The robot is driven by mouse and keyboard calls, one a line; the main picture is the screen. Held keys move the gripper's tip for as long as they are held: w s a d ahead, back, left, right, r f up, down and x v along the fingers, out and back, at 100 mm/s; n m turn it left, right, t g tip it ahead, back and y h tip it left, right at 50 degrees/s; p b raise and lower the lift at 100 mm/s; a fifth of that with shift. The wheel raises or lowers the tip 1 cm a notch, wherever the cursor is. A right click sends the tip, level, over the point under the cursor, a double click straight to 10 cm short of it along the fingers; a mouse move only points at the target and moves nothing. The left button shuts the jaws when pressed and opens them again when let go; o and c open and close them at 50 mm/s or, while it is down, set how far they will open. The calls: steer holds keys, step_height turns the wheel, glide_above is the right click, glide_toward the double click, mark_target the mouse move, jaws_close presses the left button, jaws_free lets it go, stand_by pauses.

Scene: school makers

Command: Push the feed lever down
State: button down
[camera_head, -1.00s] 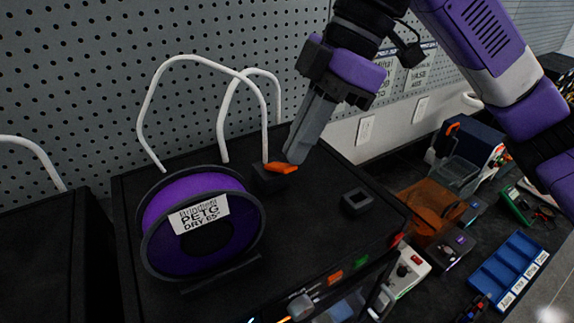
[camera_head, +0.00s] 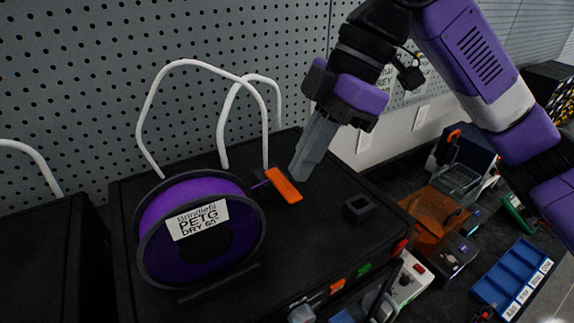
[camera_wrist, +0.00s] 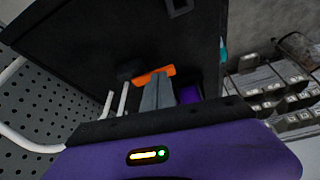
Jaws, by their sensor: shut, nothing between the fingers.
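The orange feed lever (camera_head: 283,187) is on a small black block on top of the black printer (camera_head: 300,245), just right of the purple filament spool (camera_head: 190,222). It slants down toward the front right in the head view. My gripper (camera_head: 300,172) is shut and empty, its fingertips right at the lever's back side; whether they touch it I cannot tell. In the wrist view the lever (camera_wrist: 154,75) shows just beyond the fingertips of my gripper (camera_wrist: 158,84), which hide part of it.
White tubes (camera_head: 187,64) arch up behind the spool in front of the grey pegboard (camera_head: 90,80). A small black square holder (camera_head: 358,207) stands on the printer top to the right. A blue tray (camera_head: 512,278) and an orange-brown box (camera_head: 435,216) lie lower right.

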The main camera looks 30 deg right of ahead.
steer(key=shift+s+d+r+p, duration=0.1)
steer(key=shift+d+r+p, duration=0.1)
steer(key=shift+d, duration=0.3)
steer(key=shift+s+d+r+p, duration=0.1)
steer(key=shift+d+r, duration=0.1)
steer(key=shift+d, duration=0.3)
steer(key=b+v, duration=0.1)
steer(key=v, duration=0.6)
steer(key=shift+d+r, duration=0.15)
steer(key=shift+r, duration=0.25)
